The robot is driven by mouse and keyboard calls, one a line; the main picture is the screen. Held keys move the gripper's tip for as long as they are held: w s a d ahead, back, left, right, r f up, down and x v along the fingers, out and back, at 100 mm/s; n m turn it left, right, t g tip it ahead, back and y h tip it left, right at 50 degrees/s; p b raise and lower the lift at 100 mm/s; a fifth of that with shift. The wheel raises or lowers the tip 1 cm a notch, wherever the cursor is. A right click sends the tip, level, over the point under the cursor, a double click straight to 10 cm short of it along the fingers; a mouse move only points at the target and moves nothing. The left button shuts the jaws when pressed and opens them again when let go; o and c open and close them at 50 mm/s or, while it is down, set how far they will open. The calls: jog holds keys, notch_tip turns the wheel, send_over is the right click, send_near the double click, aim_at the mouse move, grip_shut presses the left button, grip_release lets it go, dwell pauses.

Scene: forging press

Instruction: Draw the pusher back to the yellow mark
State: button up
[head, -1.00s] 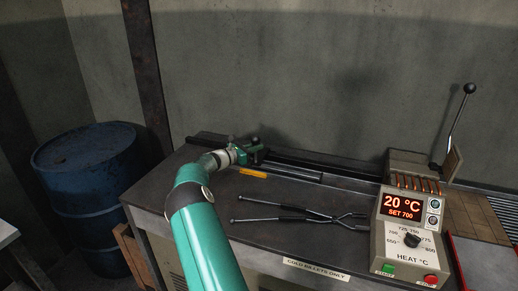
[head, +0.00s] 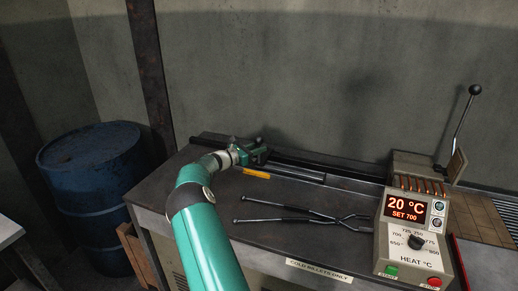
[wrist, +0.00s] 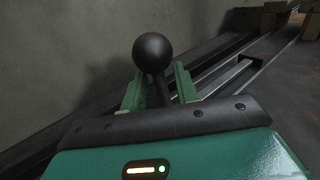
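The pusher's handle is a black ball knob (wrist: 153,52) on a dark, slightly tilted stem. In the wrist view the two green fingers of my gripper (wrist: 160,88) stand on either side of the stem, close against it, below the ball. They look shut on it, though contact is partly hidden. In the head view my gripper (head: 260,152) is at the left part of the rail, and the knob shows small and dark above it. The yellow mark (head: 257,173) lies on the bench edge of the rail, just in front of my gripper.
The rail (head: 300,171) runs right toward the heater box (head: 408,235), which reads 20 °C. Black tongs (head: 300,212) lie on the bench in front. A lever (head: 462,130) stands at the right. A blue drum (head: 92,190) stands on the floor at left.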

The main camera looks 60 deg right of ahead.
jog(key=v, duration=1.3)
jog(key=s+a+r+m+t+y, duration=0.3)
jog(key=s+a+y, duration=0.1)
jog(key=a, duration=0.7)
jog(key=s+a+r+m+t+y, duration=0.2)
jog(key=s+a+r+m+y, duration=0.2)
jog(key=a, duration=0.6)
jog(key=s+a+r+m+t+y, duration=0.3)
jog(key=s+a+y, duration=0.1)
jog(key=a, duration=0.7)
jog(key=s+a+m+t+y, duration=0.2)
jog(key=s+a, duration=0.5)
jog(key=a, duration=0.3)
jog(key=s+a+m+t+y, duration=0.1)
jog(key=s+a+t+y, duration=0.1)
jog(key=s+a, duration=0.4)
jog(key=a+r, duration=0.1)
jog(key=a, duration=0.4)
jog(key=shift+s+a+m+y, duration=0.2)
jog(key=shift+s+m+y, duration=0.15)
jog(key=shift+m+y, duration=0.05)
jog(key=shift+d, duration=0.15)
